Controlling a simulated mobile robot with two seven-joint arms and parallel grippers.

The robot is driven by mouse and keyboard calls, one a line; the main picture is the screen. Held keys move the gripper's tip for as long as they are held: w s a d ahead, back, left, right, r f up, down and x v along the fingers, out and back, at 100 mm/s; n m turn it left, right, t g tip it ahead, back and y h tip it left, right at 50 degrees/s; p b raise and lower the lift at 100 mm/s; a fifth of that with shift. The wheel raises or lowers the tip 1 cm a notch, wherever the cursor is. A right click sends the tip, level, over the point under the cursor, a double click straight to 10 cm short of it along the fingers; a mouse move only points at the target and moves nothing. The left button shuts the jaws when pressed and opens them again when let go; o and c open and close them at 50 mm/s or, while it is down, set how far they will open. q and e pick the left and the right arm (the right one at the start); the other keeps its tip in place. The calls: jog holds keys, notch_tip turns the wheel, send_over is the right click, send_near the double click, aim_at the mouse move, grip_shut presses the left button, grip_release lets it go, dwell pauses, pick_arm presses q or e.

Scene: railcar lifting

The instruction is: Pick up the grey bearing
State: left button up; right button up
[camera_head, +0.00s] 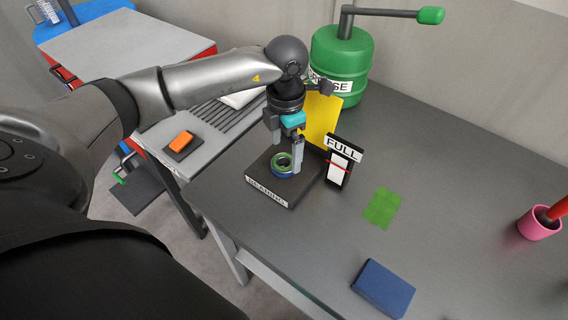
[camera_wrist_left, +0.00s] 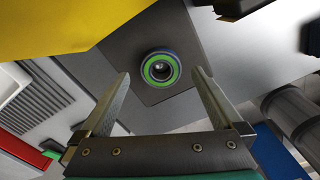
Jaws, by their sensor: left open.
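The bearing (camera_head: 283,162) sits on a dark square stand labelled BEARING (camera_head: 257,187). It shows a green ring, a blue lower rim and a grey middle. My left gripper (camera_head: 286,156) points down over it with its two fingers apart. In the left wrist view the bearing (camera_wrist_left: 160,68) appears in the gap between the open fingertips (camera_wrist_left: 162,74). I cannot tell how far down the fingers reach beside it, and no contact is clear. My right gripper does not show.
A FULL sign gauge (camera_head: 338,165) and a yellow panel (camera_head: 321,120) stand close beside the stand. A green grease drum (camera_head: 341,62) is behind. A green patch (camera_head: 382,208), a blue block (camera_head: 383,288) and a pink cup (camera_head: 538,224) lie right, with bare table between.

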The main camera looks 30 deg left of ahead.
aim_at(287, 161)
pick_arm(q)
notch_tip(287, 161, down, 3)
jog(key=shift+d+f, duration=0.1)
jog(key=shift+f, duration=0.05)
jog(key=shift+c, duration=0.2)
grip_shut()
dwell(0.6)
